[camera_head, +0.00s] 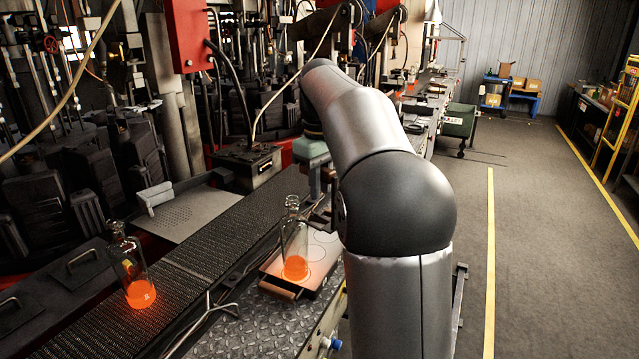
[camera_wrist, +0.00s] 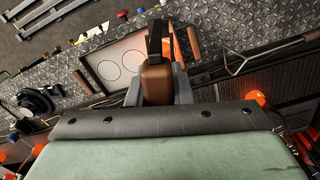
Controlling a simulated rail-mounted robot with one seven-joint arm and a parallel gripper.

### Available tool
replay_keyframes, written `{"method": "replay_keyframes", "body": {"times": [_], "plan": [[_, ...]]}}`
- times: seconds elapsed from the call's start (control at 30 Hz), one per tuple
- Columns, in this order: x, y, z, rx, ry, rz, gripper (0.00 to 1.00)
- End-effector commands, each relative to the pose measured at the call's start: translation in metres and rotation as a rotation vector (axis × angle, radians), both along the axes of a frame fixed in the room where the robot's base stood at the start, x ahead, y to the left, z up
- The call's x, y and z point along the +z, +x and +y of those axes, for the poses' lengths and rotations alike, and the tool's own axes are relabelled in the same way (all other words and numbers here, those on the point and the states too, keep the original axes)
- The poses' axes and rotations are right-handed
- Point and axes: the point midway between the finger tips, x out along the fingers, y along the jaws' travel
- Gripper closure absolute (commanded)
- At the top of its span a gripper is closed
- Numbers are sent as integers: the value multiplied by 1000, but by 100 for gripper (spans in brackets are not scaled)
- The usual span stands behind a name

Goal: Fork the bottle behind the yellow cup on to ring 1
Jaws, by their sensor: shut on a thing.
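A clear bottle with a glowing orange base (camera_head: 295,266) stands upright at the tray (camera_head: 322,262); whether it rests on the plate or just above it I cannot tell. A second such bottle (camera_head: 139,291) stands on the dark conveyor at left. In the wrist view my gripper (camera_wrist: 157,96) is shut on a brown handle (camera_wrist: 156,80) with a dark bar beyond it. An orange glow (camera_wrist: 178,46) shows partly behind it, at the tray's edge. Two outlined rings (camera_wrist: 119,64) show on the tray plate. I see no clear yellow cup.
The mesh conveyor (camera_head: 222,234) runs beside the tray. Machinery stands along the left. The floor at right (camera_head: 545,250) is clear.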

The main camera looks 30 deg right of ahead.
Motion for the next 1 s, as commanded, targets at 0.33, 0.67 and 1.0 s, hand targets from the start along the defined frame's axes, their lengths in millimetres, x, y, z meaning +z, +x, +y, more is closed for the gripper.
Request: {"method": "replay_keyframes", "body": {"times": [0.33, 0.67, 1.0], "plan": [[20, 0, 0, 0, -1, -1, 100], [44, 0, 0, 0, 0, 0, 100], [62, 0, 0, 0, 0, 0, 100]]}}
